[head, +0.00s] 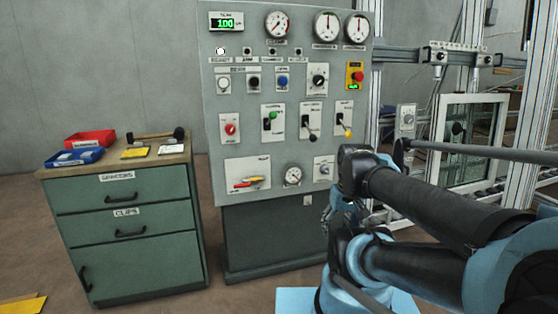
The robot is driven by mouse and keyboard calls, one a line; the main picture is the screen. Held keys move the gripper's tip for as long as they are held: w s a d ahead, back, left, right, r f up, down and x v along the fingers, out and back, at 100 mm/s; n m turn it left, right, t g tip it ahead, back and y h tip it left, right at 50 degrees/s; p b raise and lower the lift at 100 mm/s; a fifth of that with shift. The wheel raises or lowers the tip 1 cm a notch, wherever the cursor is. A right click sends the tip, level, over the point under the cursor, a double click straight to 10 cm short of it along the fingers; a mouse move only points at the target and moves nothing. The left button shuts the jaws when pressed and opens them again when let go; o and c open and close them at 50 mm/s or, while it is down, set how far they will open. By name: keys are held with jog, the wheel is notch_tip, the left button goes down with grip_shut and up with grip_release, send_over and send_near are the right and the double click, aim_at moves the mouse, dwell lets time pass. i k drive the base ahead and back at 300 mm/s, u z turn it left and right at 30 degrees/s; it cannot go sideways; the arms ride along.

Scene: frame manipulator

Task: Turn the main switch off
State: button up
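The grey control panel (215,95) stands upright in the middle of the head view. Its labels are too small to read, so I cannot tell for sure which control is the main switch. A red knob on a white plate (231,129) is at the left. A red knob on a yellow plate (356,76) is at the upper right, with a green lit display below it.
A green drawer cabinet (130,205) stands left of the panel, with a red bin (90,139), a blue bin (74,157) and tools on top. An aluminium frame with a glazed panel (470,140) is at the right. Floor between cabinet and panel is narrow.

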aim_at(229, 129)
jog(key=z, duration=0.95)
jog(key=k, duration=0.85)
jog(key=u, duration=0.55)
jog(key=i, duration=0.5)
jog(key=z, duration=0.05)
